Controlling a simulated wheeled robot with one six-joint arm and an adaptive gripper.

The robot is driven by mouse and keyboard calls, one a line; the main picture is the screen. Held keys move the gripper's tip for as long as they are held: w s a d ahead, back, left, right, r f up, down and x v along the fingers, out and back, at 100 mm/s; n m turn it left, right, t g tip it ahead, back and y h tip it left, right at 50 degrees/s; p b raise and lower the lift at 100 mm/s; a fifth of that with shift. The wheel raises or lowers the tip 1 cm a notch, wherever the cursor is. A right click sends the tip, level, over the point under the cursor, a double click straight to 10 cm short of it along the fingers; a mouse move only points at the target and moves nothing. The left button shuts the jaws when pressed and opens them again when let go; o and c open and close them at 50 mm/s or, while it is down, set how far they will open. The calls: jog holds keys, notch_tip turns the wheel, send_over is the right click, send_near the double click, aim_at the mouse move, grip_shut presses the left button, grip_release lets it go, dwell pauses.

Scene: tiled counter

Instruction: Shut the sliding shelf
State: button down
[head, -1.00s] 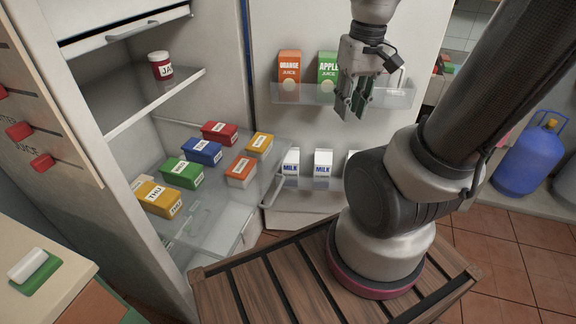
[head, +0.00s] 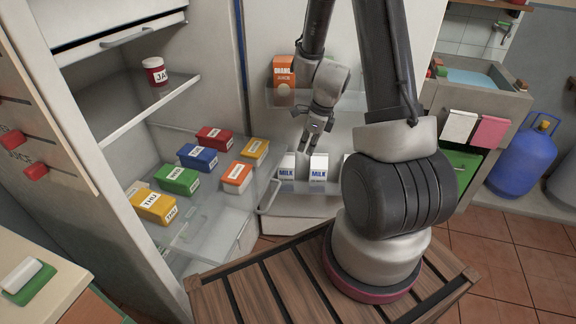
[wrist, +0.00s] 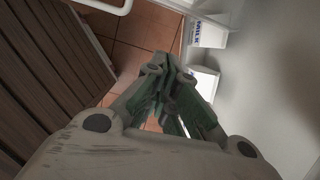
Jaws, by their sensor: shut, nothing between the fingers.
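The sliding shelf (head: 205,222) is a clear, see-through tray low in the open fridge. It is pulled out toward the front and holds several colored, day-labelled boxes. A pale bar handle (head: 268,197) shows at its front right edge. My gripper (head: 311,147) is shut and empty, pointing down in front of the door's milk rack, up and to the right of that handle. In the wrist view my gripper (wrist: 167,62) has its fingers together above the tiled floor. A white bar (wrist: 105,6) crosses the top left there; it looks like the shelf handle.
The open fridge door carries an orange juice carton (head: 285,75) and milk cartons (head: 318,166) close behind my gripper. A jam jar (head: 155,71) stands on the fixed shelf (head: 150,100) above. A slatted wooden platform (head: 270,285) lies in front.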

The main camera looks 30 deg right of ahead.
jog(key=w+a+f, duration=0.2)
jog(key=f, duration=0.3)
jog(key=w+a+f, duration=0.2)
jog(key=f, duration=0.2)
jog(key=shift+w+a+f, duration=0.25)
jog(key=shift+f, duration=0.1)
